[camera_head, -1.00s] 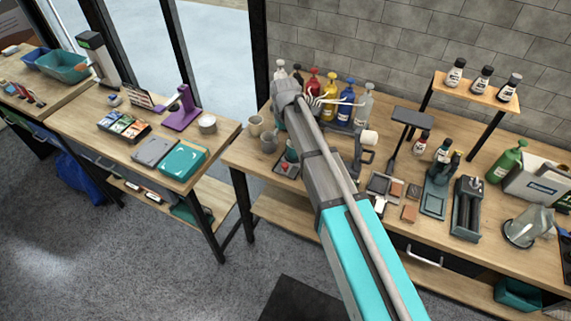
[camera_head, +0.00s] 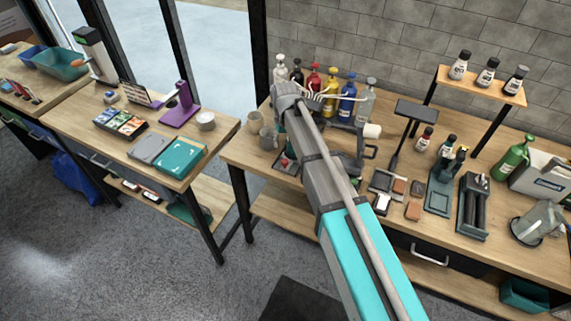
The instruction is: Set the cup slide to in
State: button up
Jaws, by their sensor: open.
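My arm reaches up from the bottom of the view to a grey wrist joint (camera_head: 288,96) over the back left of the right-hand table. My gripper cannot be made out; the arm seems to cover it. A dispenser with colored pump bottles (camera_head: 330,92) and pale curved tubes stands behind the wrist. A small red part (camera_head: 284,162) shows at the left edge of the arm. I cannot make out the cup slide or its position.
Right of the arm are a dark post stand (camera_head: 413,112), small brown blocks (camera_head: 413,210), a dark green fixture (camera_head: 439,190) and a roller unit (camera_head: 473,205). A raised shelf (camera_head: 480,84) carries three bottles. A gap separates this table from the left one.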

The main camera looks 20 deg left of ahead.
aim_at(285, 161)
jog(key=shift+f+b, duration=4.6)
jog(key=shift+f, duration=0.3)
grip_shut()
